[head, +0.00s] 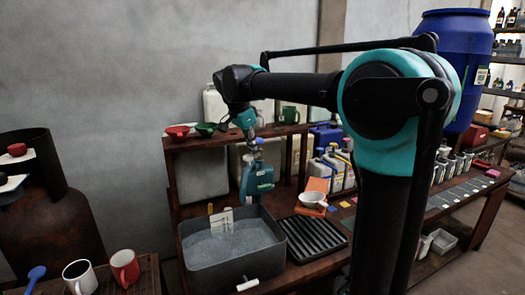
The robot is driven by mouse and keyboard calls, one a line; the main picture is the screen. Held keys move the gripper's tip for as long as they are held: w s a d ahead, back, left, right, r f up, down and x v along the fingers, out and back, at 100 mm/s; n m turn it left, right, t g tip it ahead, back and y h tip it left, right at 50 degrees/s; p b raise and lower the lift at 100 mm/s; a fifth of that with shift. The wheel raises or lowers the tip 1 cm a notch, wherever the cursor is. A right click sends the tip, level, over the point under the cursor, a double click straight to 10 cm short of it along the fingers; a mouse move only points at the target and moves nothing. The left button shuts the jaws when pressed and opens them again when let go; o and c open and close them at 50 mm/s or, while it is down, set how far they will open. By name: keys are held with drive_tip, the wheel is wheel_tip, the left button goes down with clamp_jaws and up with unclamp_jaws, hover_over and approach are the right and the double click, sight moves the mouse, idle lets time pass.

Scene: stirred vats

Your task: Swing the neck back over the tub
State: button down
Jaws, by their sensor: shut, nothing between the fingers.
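The tub (190,255) is a dark grey rectangular basin on the wooden bench, holding greyish liquid. A small white rack-like piece (222,220) stands in its back left part. Behind the tub's back right corner stands a teal upright body (257,178) with a blue part near its top. I cannot clearly make out the neck or which way it points. My arm reaches left across the bench and bends down, bringing my gripper (258,138) just above the teal body. The gripper is shut, small and dark; whether it touches anything there is unclear.
A black ridged tray (314,238) lies right of the tub, with a white bowl (312,199) behind it. Red (178,131) and green (205,129) funnels sit on the shelf above. Mugs (124,268) stand at lower left. A large blue barrel (462,60) is at upper right.

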drive_tip(key=shift+w+a, duration=0.1)
drive_tip(key=shift+a, duration=0.7)
wheel_tip(320, 180, up, 10)
drive_tip(key=d, duration=0.1)
drive_tip(key=shift+w+f, duration=0.15)
drive_tip(key=shift+f, duration=0.05)
idle(0.4)
drive_tip(key=shift+d, duration=0.1)
